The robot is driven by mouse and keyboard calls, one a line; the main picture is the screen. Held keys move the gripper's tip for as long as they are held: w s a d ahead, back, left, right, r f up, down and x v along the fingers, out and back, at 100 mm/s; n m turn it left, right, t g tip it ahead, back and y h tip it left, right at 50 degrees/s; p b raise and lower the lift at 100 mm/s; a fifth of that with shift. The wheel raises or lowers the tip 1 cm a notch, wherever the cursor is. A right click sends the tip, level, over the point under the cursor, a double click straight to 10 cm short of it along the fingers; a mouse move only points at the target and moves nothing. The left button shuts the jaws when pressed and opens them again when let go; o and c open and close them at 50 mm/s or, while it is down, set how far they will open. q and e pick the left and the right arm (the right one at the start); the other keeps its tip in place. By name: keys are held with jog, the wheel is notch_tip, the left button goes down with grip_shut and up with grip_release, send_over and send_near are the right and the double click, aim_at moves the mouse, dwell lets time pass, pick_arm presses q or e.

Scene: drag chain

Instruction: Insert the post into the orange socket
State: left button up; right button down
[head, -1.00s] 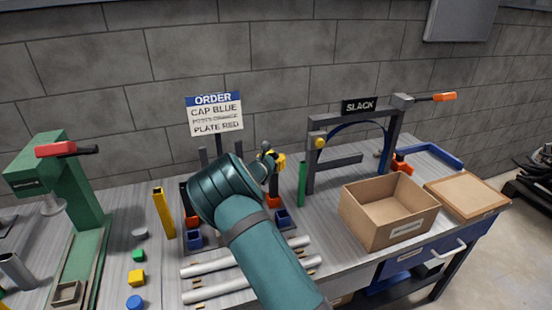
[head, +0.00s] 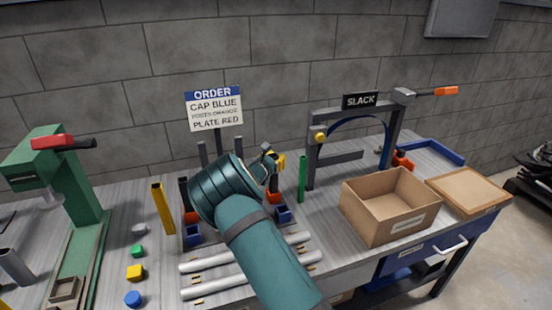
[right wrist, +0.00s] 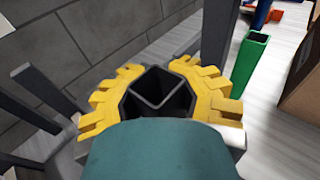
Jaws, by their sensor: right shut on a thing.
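My right gripper (head: 271,160) has yellow finger pads, and in the right wrist view they are closed around a dark square hollow post (right wrist: 160,92). In the head view the post (head: 273,182) stands roughly upright below the gripper, with its lower end at the right orange socket (head: 274,197). I cannot tell how deep it sits, because my forearm and wrist partly block the view. Another dark post (head: 184,190) stands at the left orange socket (head: 190,217). My left gripper is not in view.
Blue sockets (head: 283,214) sit in front of the orange ones. A green post (head: 303,178) stands close to the right of the gripper, and a yellow post (head: 162,208) stands left. Grey tubes (head: 205,264) lie in front. A cardboard box (head: 390,205) and a grey frame (head: 312,160) are at right.

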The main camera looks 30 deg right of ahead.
jog(key=shift+f+b, duration=0.85)
jog(key=shift+f, duration=0.45)
jog(key=c, duration=0.7)
grip_release()
jog(key=shift+c, duration=0.2)
jog(key=shift+a, duration=0.1)
jog(key=v, duration=1.2)
jog(key=shift+r, duration=0.1)
